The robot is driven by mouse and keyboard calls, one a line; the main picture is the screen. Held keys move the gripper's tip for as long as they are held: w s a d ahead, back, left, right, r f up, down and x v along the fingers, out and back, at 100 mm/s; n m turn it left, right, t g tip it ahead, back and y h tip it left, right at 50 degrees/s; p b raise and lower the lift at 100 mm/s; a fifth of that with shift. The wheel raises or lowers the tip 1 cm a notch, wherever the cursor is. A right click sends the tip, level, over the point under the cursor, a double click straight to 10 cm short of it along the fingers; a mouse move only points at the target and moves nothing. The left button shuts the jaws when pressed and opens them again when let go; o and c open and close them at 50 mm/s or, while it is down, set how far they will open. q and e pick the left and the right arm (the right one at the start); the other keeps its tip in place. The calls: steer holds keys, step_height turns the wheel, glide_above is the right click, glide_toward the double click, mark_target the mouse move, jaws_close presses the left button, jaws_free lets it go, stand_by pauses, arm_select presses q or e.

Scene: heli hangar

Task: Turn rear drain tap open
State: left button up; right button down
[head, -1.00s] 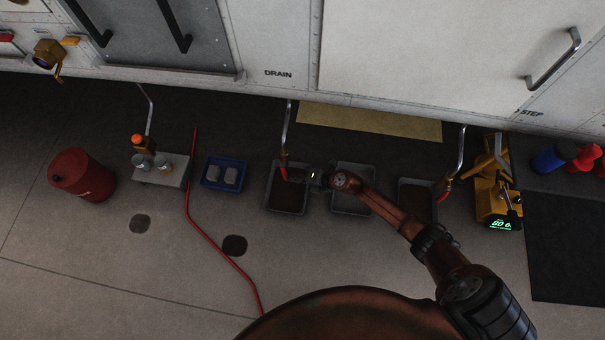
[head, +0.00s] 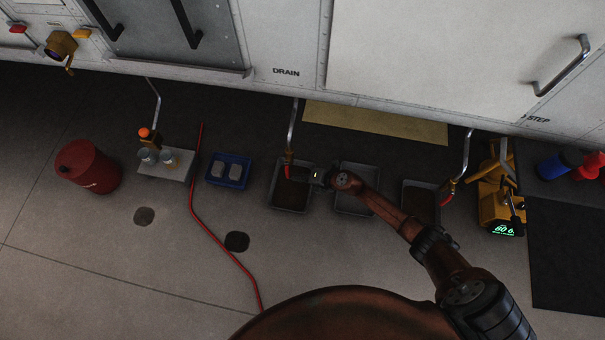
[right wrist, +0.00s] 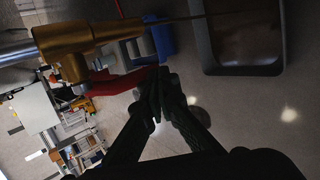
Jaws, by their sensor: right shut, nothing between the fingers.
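A brass drain tap with a red lever (head: 288,168) hangs at the end of a metal pipe (head: 293,125), above a grey tray (head: 274,205) with dark brown contents. In the right wrist view the tap body (right wrist: 75,40) is at upper left, its red lever (right wrist: 115,84) pointing toward my fingertips. A thin brown line runs from the tap's end toward the tray. My right gripper (head: 310,176) is shut and empty beside the tap; its fingertips (right wrist: 160,78) are at the lever's end. I cannot tell whether they touch. My left gripper is not in view.
A similar tap (head: 452,186) hangs over another tray (head: 422,181) at right, beside a yellow device (head: 495,205). An empty-looking tray (head: 357,174) lies under my right arm. A blue bin (head: 229,183), red hose (head: 205,225) and red drum (head: 90,165) are left. The white hull overhangs behind.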

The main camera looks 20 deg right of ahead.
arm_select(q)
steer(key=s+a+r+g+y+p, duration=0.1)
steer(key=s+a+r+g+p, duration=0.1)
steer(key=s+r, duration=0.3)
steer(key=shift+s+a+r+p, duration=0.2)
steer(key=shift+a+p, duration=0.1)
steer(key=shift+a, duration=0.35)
arm_select(e)
steer(key=s+d, duration=0.9)
steer(key=shift+s+d+r, duration=0.25)
steer(key=shift+s+d, duration=0.1)
